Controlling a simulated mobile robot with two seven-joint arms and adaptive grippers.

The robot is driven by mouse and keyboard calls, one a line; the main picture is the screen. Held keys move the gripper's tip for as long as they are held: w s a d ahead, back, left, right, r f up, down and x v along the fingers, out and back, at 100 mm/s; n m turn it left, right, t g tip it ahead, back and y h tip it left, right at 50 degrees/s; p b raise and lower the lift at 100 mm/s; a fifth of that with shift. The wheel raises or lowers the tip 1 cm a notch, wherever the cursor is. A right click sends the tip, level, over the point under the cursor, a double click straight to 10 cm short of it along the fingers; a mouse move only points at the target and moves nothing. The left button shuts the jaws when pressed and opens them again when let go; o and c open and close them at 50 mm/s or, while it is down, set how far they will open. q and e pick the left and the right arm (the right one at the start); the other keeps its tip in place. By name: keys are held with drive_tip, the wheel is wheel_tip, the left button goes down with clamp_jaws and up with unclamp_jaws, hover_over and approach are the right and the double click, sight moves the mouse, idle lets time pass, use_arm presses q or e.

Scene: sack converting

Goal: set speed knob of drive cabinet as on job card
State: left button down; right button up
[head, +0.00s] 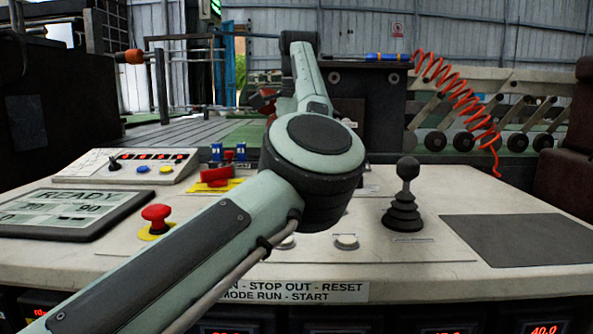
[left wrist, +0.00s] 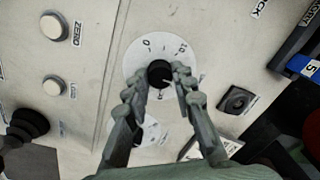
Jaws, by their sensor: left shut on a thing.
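A black round knob (left wrist: 158,72) sits in the middle of a white dial plate (left wrist: 136,62) with a printed number scale in the left wrist view. The "0" is at the upper left of the dial, with higher marks to the right. My left gripper (left wrist: 161,90) has its two fingers on either side of the knob, shut on it. The fingers cover the lower part of the dial, and I cannot read the pointer setting. In the head view my left arm crosses the console and hides the knob and the gripper. No job card can be made out. My right gripper is in neither view.
The console (head: 450,255) carries a red mushroom button (head: 157,214), a black joystick (head: 405,197), a READY display (head: 68,214) and a dark pad (head: 520,242). Two white buttons (left wrist: 52,88) and a black square switch (left wrist: 236,99) lie around the dial.

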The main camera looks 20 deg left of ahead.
use_arm(q)
drive_tip(key=shift+m, duration=0.4)
drive_tip(key=m, duration=0.2)
drive_tip(key=shift+m, duration=0.3)
drive_tip(key=m, duration=0.3)
drive_tip(key=shift+m, duration=0.4)
drive_tip(key=m, duration=0.5)
drive_tip(key=shift+a+m, duration=0.1)
drive_tip(key=shift+m, duration=0.6)
drive_tip(key=c, duration=1.3)
unclamp_jaws()
drive_tip(key=shift+o, duration=0.2)
drive_tip(key=shift+h, duration=0.3)
